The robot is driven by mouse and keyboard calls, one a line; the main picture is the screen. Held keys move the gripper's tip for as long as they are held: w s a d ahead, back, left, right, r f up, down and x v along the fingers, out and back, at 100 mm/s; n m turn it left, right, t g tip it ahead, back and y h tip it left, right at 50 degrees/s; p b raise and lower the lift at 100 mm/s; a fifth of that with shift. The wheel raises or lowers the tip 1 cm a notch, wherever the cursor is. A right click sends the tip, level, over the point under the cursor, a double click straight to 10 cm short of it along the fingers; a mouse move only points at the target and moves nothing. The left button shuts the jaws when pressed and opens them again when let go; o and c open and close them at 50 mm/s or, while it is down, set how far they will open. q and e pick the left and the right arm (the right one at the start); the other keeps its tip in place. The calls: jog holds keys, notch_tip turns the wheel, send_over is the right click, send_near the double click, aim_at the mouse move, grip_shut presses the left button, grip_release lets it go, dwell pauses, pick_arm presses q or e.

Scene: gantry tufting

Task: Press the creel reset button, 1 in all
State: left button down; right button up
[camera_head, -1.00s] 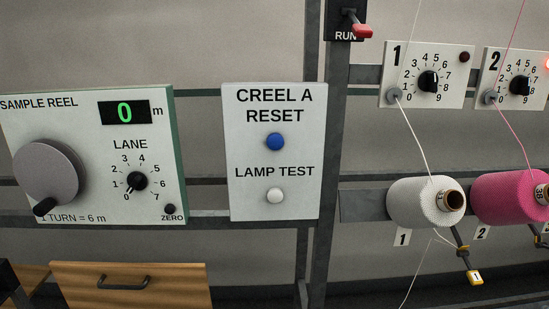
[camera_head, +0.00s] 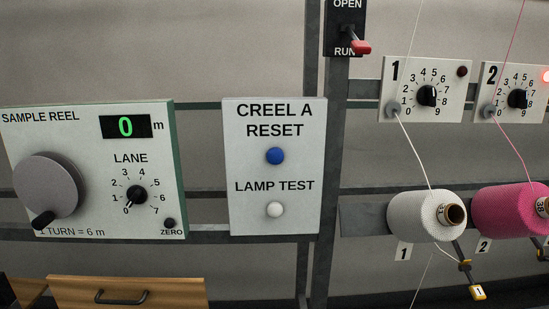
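The creel reset button (camera_head: 275,156) is a round blue button on a white panel (camera_head: 243,204), under the words CREEL A RESET, near the middle of the head view. A white lamp test button (camera_head: 275,210) sits below it on the same panel. Nothing touches or covers either button. Neither of my grippers shows in the view.
A sample reel panel (camera_head: 85,145) with crank, lane dial and green 0 is on the left. A red-handled lever (camera_head: 360,47) sits at RUN, upper right. Numbered dials, a white cone (camera_head: 418,214) and a pink cone (camera_head: 505,208) are right. A wooden drawer (camera_head: 170,292) is lower left.

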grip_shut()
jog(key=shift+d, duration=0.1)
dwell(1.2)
